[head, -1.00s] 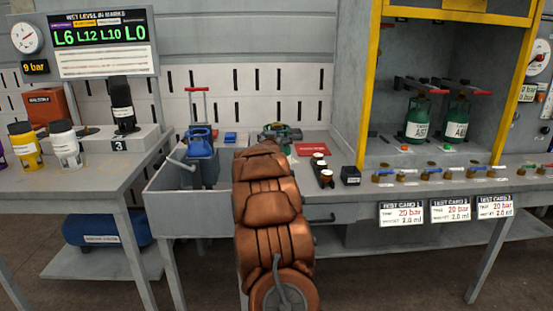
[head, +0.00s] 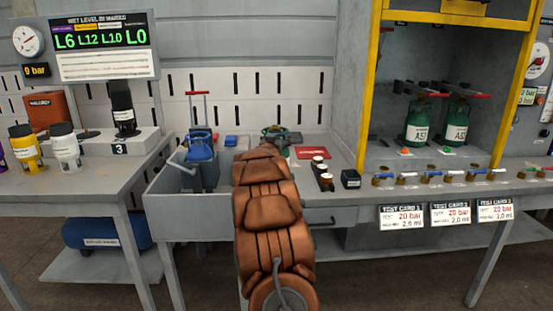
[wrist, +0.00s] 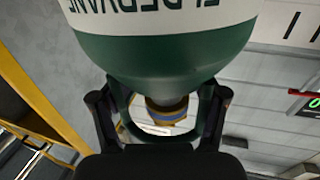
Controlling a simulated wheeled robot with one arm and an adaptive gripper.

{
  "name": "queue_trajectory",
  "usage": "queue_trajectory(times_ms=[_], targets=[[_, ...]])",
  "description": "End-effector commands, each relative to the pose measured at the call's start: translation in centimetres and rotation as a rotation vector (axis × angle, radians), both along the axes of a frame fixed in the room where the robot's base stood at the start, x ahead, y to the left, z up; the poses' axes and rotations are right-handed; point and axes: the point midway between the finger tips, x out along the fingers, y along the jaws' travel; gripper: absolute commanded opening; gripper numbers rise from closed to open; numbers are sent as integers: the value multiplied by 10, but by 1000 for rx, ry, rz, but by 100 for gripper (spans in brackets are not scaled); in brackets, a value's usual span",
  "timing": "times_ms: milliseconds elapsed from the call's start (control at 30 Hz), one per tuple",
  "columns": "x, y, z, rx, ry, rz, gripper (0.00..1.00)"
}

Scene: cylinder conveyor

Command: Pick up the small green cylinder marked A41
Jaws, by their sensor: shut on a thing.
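A green cylinder (wrist: 160,55) with a white band fills the top of the wrist view. The band's lettering is upside down and cut off, and I see no A41 mark. In the head view only a bit of green (head: 295,137) shows past my brown arm, which hides the gripper and most of the cylinder. I cannot tell whether the cylinder touches the bench.
Two other green cylinders (head: 417,124) (head: 455,124) stand in the yellow-framed cabinet at right.

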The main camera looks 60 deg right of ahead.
Motion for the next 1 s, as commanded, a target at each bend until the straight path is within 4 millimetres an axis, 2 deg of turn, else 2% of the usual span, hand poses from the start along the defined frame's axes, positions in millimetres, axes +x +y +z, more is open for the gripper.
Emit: queue_trajectory(times_ms=[67,267,633,1000], targets=[[-1,-1,-7,8,9,-1,2],[-1,-1,-1,9,8,-1,2],[0,0,39,-1,0,1,2],[-32,8,41,-5,-2,-4,1]])
